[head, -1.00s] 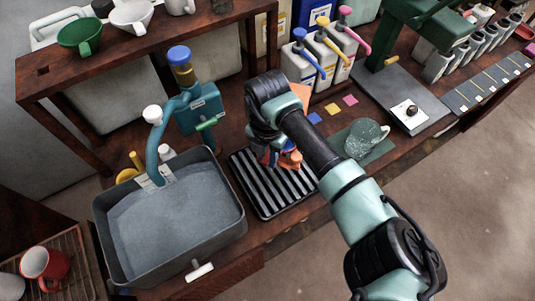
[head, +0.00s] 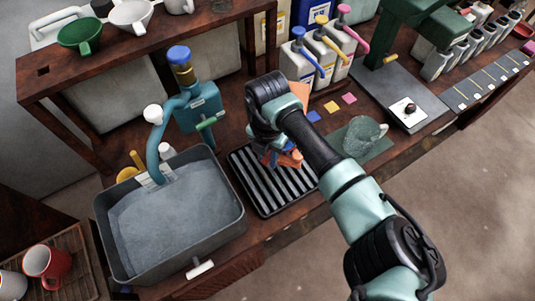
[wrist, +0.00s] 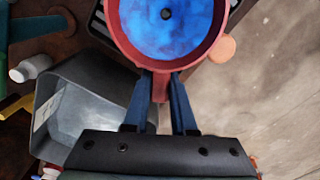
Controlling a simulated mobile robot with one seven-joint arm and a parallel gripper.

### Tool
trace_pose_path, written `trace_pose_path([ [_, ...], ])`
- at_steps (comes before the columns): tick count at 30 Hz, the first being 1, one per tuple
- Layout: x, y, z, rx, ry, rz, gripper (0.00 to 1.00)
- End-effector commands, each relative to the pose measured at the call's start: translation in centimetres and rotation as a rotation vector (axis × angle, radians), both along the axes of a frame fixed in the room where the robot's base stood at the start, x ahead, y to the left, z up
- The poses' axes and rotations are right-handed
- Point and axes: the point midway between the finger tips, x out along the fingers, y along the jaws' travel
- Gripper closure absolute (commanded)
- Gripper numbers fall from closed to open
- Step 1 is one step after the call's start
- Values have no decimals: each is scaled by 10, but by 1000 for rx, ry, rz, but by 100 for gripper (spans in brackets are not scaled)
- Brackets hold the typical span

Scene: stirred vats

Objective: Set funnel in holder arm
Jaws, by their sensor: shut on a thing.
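My gripper (wrist: 160,105) is shut on the handle of a round red piece, which I take to be the funnel (wrist: 108,32). Its inside is blue, with a small dark hole in the middle. The wrist view looks down into it, and its top edge is cut off. In the head view, my gripper is over the black slatted tray (head: 243,165), and my arm hides much of it. A small orange-red part of the held piece (head: 293,158) shows there. I cannot pick out the holder arm for certain in either view.
A grey vat (head: 236,222) stands left of the tray, with a teal tap (head: 157,135) over it. Pump bottles (head: 297,66) stand behind. A glass mug (head: 362,138) is to the right. Green (head: 80,36) and white (head: 130,14) funnels sit on the shelf.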

Motion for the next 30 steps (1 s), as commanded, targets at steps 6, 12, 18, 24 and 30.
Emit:
trace_pose_path([
  [6,-1,0,-1,0,2,-1,47],
  [12,0,0,0,0,0,0,41],
  [18,0,0,0,0,-1,0,41],
  [24,1,0,0,1,-1,0,41],
  [30,2,2,9,1,-4,0,41],
])
